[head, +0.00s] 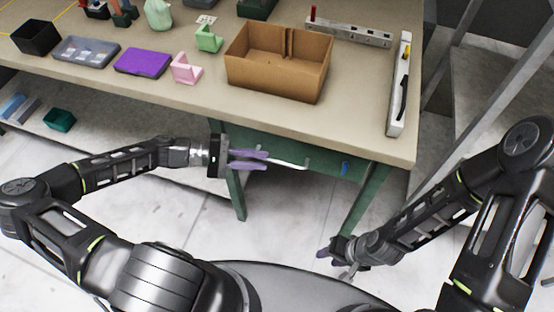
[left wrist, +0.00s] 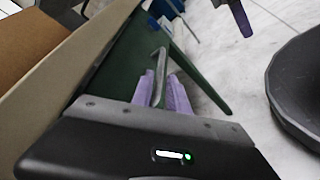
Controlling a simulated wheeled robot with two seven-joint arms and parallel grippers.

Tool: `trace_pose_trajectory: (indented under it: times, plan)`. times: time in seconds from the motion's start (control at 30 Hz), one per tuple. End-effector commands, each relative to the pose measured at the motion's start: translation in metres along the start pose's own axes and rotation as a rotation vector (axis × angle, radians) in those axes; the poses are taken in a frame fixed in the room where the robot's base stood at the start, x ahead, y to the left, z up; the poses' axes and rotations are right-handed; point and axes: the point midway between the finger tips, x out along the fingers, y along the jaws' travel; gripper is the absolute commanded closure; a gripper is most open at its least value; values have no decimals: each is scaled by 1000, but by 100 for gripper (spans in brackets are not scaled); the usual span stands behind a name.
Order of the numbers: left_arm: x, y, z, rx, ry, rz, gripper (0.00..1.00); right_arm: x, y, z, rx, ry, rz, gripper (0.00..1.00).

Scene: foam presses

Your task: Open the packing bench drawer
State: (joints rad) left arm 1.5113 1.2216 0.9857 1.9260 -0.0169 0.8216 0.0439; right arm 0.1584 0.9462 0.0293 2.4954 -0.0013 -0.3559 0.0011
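The packing bench (head: 370,145) has a green drawer front (head: 325,167) under its top, and it looks shut. A pale bar handle (head: 292,163) runs along the drawer front; it also shows in the left wrist view (left wrist: 160,62). My left gripper (head: 266,160) is at the handle's left end, its purple fingers slightly apart. In the left wrist view the handle lies between the fingers (left wrist: 160,90); firm contact on both sides is not visible. My right gripper (head: 334,262) is low, in front of the bench's right leg, fingers apart and empty.
On the bench stand an open cardboard box (head: 275,75), a purple case (head: 143,62), pink (head: 187,70) and green foam pieces (head: 209,38), and a long level-like tool (head: 399,90) at the right edge. A lower shelf holds a teal bin (head: 60,120). Floor before the drawer is clear.

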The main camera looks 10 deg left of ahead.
Motion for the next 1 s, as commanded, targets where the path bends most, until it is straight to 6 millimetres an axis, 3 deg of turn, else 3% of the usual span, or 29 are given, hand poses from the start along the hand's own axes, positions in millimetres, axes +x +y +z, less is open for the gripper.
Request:
trace_pose_trajectory:
  times: [0.2, 0.37, 0.7, 0.93, 1.0]
  plan:
    - [36, 2, 2, 2, -5, 0, 80, -6, -2, 0, 0, 0, 0, 64]
    - [53, 1, 2, 2, -3, 0, 80, -8, -3, 0, 0, -1, 0, 64]
    - [56, 0, 0, 2, 0, -1, 81, -8, -3, 0, 0, -1, 0, 64]
    - [56, 0, 1, 1, 0, -1, 100, -8, -3, 0, 0, -1, 0, 64]
    - [56, 0, 1, 2, 0, -1, 100, -8, -3, 0, 0, -1, 0, 64]
